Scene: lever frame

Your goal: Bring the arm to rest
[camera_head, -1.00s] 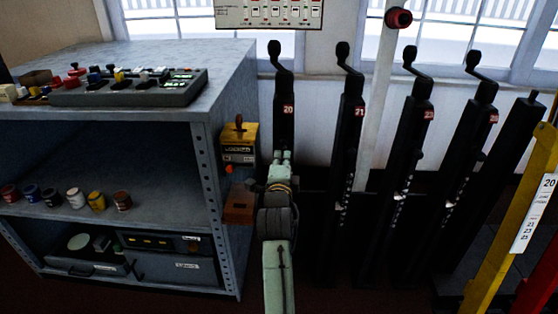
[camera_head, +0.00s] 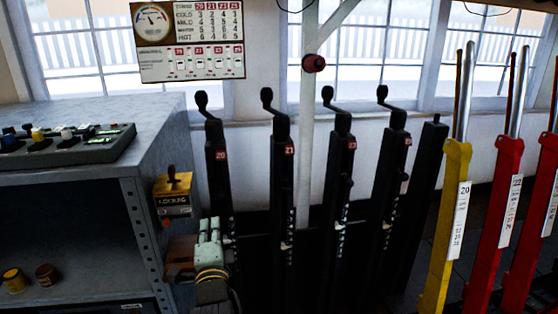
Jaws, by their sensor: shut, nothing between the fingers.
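My gripper (camera_head: 209,226) shows at the lower left of the middle, at the end of my pale green arm with a yellow band. It is shut and empty, in front of the foot of the black lever post marked 20 (camera_head: 220,175). Its fingertips are small and partly hidden by the wrist, and I cannot tell whether it touches the post. The rest of my arm runs out of the bottom of the picture.
A yellow box (camera_head: 172,187) and a brown ledge (camera_head: 181,258) are close to the left of my gripper, beside the grey shelf unit (camera_head: 130,215). More black crank posts (camera_head: 281,180) stand right. Yellow (camera_head: 450,210) and red levers (camera_head: 500,210) stand further right.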

